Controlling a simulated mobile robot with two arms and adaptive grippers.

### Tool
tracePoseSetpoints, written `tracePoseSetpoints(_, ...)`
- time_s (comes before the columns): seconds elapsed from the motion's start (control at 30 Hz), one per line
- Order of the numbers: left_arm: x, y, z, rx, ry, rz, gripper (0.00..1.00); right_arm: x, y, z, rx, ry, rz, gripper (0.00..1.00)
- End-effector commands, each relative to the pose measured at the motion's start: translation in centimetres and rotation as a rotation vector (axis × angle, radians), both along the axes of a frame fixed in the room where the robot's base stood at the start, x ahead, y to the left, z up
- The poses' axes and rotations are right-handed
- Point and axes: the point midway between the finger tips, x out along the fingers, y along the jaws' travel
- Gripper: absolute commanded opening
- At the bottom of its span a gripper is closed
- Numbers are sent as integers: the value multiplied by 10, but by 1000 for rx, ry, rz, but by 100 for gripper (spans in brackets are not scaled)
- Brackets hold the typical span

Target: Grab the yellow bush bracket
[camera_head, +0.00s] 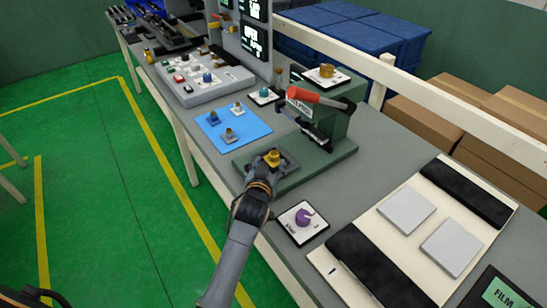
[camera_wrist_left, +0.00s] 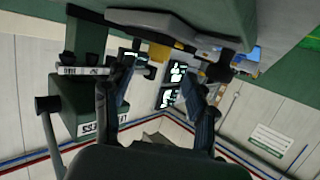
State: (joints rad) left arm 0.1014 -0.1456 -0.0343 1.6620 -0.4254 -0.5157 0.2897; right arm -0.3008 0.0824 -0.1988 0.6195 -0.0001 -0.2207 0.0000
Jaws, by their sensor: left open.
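The yellow bush bracket (camera_head: 273,156) stands on the dark plate at the front of the green press base. My left gripper (camera_head: 262,174) is right beside it in the head view, on the near side. In the left wrist view, my left gripper (camera_wrist_left: 156,74) has its two fingers spread apart with nothing between the tips. A yellow piece (camera_wrist_left: 158,52), apparently the bracket, shows just beyond the fingertips, near the middle. I cannot tell whether a finger touches it. My right gripper is not in view.
The green press (camera_head: 318,118) with a red handle (camera_head: 303,95) stands just behind. A purple part (camera_head: 304,217) on a white card is at right. White panels (camera_head: 452,246) lie further right.

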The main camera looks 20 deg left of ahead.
Motion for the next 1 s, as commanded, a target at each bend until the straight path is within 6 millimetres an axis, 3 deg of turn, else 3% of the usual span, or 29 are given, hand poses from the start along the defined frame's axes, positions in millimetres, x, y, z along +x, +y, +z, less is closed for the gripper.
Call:
tracePoseSetpoints(0.17, 9, 1, -2, 2, 1, 0, 56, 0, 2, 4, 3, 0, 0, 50)
tracePoseSetpoints(0.5, 46, 2, -16, 1, 1, 0, 56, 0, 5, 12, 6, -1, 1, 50)
tracePoseSetpoints(0.83, 51, 3, -18, 1, 1, 0, 56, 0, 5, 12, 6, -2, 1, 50)
tracePoseSetpoints(1.0, 51, 3, -18, 1, 1, 0, 24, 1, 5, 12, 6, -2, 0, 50)
